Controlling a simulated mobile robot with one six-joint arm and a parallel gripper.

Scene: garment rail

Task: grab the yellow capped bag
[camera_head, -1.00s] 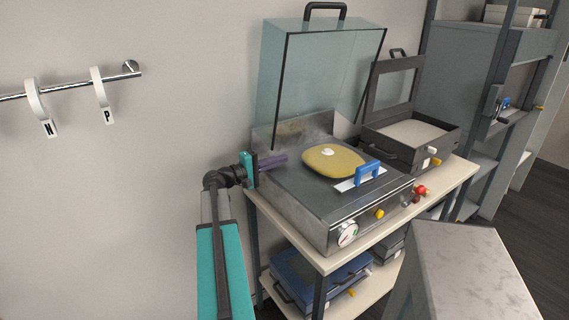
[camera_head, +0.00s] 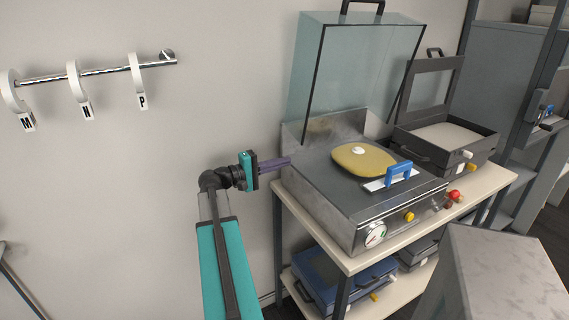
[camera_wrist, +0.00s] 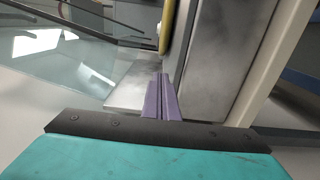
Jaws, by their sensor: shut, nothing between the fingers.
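The yellow bag (camera_head: 364,160) with a white cap lies flat on the dark bed of an open metal machine (camera_head: 335,208) in the head view. In the wrist view, a thin yellow edge (camera_wrist: 167,28) shows near the top centre. My gripper (camera_head: 288,162) is left of the machine, with its purple fingers pointing right toward the machine's left side. The fingers are together and empty, apart from the bag. They also show in the wrist view (camera_wrist: 161,97). In the head view I cannot tell whether the fingertips touch the machine.
A blue-handled white plate (camera_head: 391,178) lies beside the bag. The clear lid (camera_head: 350,75) stands raised behind. A second open case (camera_head: 445,137) is at the right. A rail (camera_head: 110,71) with lettered rings is on the left wall. A grey block (camera_head: 500,270) stands front right.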

